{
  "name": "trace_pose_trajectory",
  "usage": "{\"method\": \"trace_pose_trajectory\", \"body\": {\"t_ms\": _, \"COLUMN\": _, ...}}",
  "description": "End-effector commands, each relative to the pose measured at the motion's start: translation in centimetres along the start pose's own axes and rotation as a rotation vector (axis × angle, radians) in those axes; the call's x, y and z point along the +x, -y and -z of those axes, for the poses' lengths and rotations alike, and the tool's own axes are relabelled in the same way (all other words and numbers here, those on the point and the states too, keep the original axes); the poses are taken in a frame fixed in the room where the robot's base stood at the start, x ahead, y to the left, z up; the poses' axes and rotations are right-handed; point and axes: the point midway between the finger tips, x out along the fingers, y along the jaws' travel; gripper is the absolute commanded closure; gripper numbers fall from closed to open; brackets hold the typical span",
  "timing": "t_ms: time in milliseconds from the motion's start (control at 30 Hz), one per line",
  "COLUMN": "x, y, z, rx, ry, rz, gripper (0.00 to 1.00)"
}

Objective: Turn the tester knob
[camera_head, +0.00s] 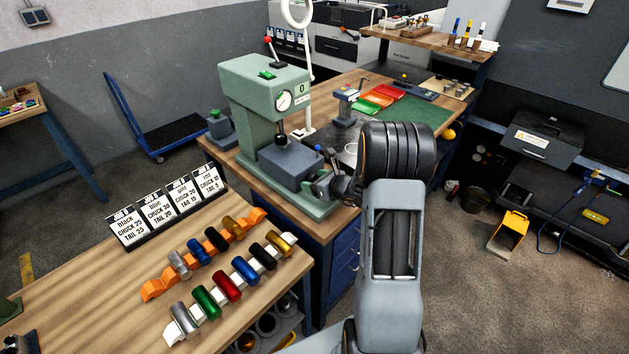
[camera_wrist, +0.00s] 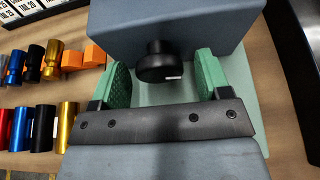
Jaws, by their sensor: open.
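The green tester (camera_head: 262,105) with a round dial stands on the wooden bench, with a blue-grey block (camera_head: 287,165) low on its front. In the wrist view, a short black knob (camera_wrist: 157,62) with a small white mark sticks out from the blue-grey block. My gripper (camera_wrist: 163,76) is open, with one green-padded finger on each side of the knob and a visible gap on both sides. In the head view my gripper (camera_head: 322,188) is beside the block's right side. The knob is not clearly visible there.
A near table holds orange and white racks with several coloured cylinders (camera_head: 227,287) and a row of job cards (camera_head: 168,208). A small grey press (camera_head: 347,103) and coloured trays (camera_head: 378,97) stand behind my arm.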

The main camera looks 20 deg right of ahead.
Motion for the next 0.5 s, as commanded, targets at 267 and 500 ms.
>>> {"method": "trace_pose_trajectory", "body": {"t_ms": 267, "x": 0.24, "y": 0.0, "z": 0.0, "rx": -0.001, "ry": 0.0, "rz": 0.0, "gripper": 0.3}}
{"method": "trace_pose_trajectory", "body": {"t_ms": 500, "x": 0.22, "y": -0.01, "z": -0.01, "rx": -0.001, "ry": 0.0, "rz": 0.0, "gripper": 0.47}}
